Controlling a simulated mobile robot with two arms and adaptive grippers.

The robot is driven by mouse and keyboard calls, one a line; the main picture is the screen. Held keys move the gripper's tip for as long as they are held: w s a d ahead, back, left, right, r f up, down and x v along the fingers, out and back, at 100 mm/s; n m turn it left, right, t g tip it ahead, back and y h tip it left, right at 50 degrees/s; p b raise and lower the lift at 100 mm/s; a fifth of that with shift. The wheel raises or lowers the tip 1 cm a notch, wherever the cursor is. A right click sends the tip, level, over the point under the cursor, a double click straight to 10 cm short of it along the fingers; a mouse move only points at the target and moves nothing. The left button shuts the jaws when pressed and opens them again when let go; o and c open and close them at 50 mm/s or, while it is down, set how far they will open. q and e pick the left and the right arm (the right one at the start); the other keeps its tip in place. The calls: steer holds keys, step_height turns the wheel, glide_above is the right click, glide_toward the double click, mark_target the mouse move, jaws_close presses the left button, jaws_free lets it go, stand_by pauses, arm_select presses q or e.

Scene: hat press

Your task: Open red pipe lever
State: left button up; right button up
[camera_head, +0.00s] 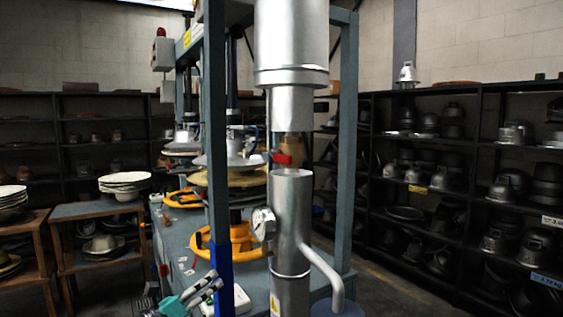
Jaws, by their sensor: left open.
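A small red lever (283,158) sits on the thick silver vertical pipe (291,210), in the gap between its upper and lower sections, near the middle of the view. It is small, so its exact position is hard to tell. My left gripper (216,280), teal with grey fingers, is at the bottom, left of the pipe and well below the red lever. It is open, with its two fingers apart and nothing between them. It looks apart from the pipe. My right gripper is not in view.
A round gauge (263,224) is on the pipe's left side. A blue-grey press post (216,130) stands between the gripper side and the pipe. Dark shelves (470,150) with metal moulds line the right; a wooden table (95,211) stands left.

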arm_select(q)
steer(key=s+d+r+m+g+h, duration=0.2)
steer(key=s+r+m, duration=0.1)
steer(key=r+m, duration=0.6)
steer(key=s+d+r+m+g+h, duration=0.25)
steer(key=r+m, duration=0.45)
steer(key=r, duration=0.4)
steer(key=m+g+y, duration=0.2)
steer(key=m, duration=1)
glide_toward(280, 159)
steer(key=shift+t, duration=0.25)
steer(key=p+x, duration=0.5)
steer(key=x, duration=0.4)
steer(key=shift+d, duration=0.15)
steer(key=shift+w+d+f, duration=0.1)
steer(key=shift+w+d, duration=0.3)
steer(key=shift+d, duration=0.1)
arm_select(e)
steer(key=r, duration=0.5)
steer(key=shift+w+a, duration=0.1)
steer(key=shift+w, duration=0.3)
arm_select(q)
jaws_close()
steer(key=shift+w+d+f, duration=0.2)
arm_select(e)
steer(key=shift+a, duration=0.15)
